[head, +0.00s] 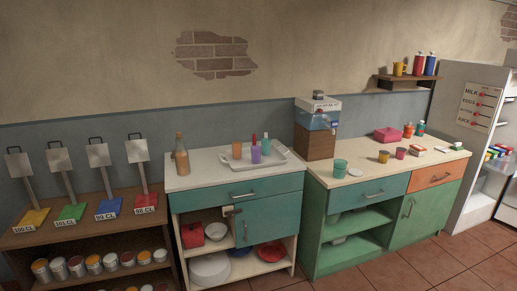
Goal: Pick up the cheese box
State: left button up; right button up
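I cannot tell for sure which thing is the cheese box. A pink box (387,134) sits at the back of the right counter. A small flat white and red box (417,151) lies nearer the front on the same counter, at its right part. Labels on both are too small to read. Neither of my grippers is in view.
The right counter (352,171) also holds a teal cup (340,168), small cups, bottles and a water dispenser (317,127). The left counter bears a tray (245,163) and a tall bottle (181,155). Tiled floor (420,264) lies clear in front.

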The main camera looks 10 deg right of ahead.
aim_at(417, 150)
jog(key=i+l+z, duration=0.15)
jog(key=i+z, duration=1.05)
jog(key=i+j+z, duration=0.25)
jog(key=z, duration=0.2)
jog(key=i+l+z, duration=0.2)
jog(key=i+z, duration=0.15)
jog(key=i, duration=0.2)
jog(key=i+z, duration=0.3)
jog(key=i, duration=0.3)
jog(key=i+j+z, duration=0.1)
jog(key=i+z, duration=0.25)
jog(key=i, duration=0.25)
